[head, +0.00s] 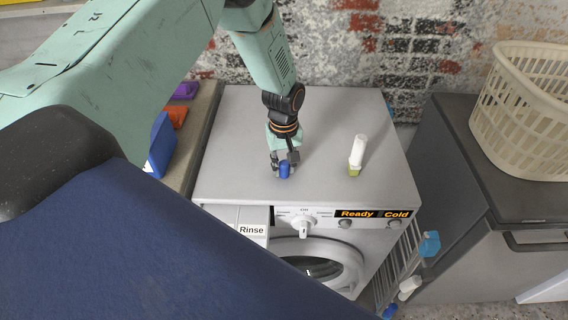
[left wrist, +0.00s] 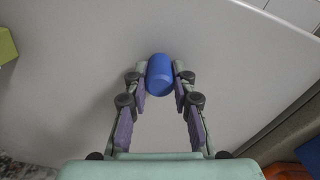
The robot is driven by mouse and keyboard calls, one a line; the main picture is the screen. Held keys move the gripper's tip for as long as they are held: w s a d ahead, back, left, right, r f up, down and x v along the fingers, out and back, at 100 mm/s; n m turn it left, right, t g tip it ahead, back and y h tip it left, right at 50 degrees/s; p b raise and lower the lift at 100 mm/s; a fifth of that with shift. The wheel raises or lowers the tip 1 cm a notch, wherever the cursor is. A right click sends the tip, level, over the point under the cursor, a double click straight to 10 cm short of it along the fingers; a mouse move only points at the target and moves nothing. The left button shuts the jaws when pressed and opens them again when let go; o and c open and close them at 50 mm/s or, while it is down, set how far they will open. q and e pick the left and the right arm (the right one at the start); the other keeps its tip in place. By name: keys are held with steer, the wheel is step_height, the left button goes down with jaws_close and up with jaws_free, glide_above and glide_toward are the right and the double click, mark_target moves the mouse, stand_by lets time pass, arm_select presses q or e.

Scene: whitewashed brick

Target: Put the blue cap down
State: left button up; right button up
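The blue cap (head: 284,171) is over the front part of the washing machine's white top (head: 235,150). My left gripper (head: 285,161) points down with its fingertips on either side of the cap. In the left wrist view, the blue cap (left wrist: 160,76) sits between the tips of my left gripper (left wrist: 160,72), which appear to touch both its sides. I cannot tell whether the cap's underside touches the machine top. My right gripper is not in view.
A cream laundry basket (head: 525,100) is on the grey cabinet at right. The top's back left is clear.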

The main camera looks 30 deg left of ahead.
mark_target(284, 162)
arm_select(q)
steer(key=o, duration=0.4)
steer(key=shift+d, duration=0.1)
step_height(284, 162, up, 12)
steer(key=shift+r, duration=0.2)
stand_by(0.4)
